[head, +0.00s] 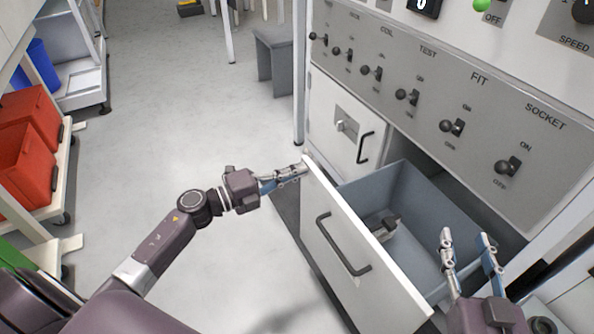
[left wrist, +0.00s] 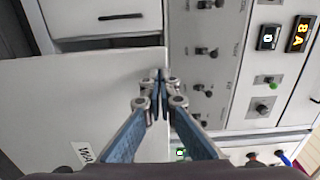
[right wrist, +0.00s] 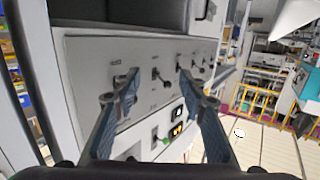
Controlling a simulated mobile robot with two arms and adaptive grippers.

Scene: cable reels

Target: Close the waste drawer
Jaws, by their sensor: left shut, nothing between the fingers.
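The waste drawer (head: 350,262) is pulled well out of the cabinet, with a white front and a dark bar handle. Its grey-blue bin (head: 440,222) is open at the top and holds a small grey-brown item (head: 382,224). My left gripper (head: 304,168) is shut and empty, its tips at the upper far corner of the drawer front; I cannot tell if they touch. In the left wrist view the shut fingertips (left wrist: 160,82) overlap the edge of the white panel (left wrist: 80,105). My right gripper (head: 466,240) is open and empty above the near side of the bin.
A closed smaller drawer or door (head: 343,128) with a handle sits beside the opening. A grey switch panel (head: 440,95) with several toggles runs above the drawer. Red bins (head: 28,145) stand on a trolley at left. The floor (head: 180,110) in front is clear.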

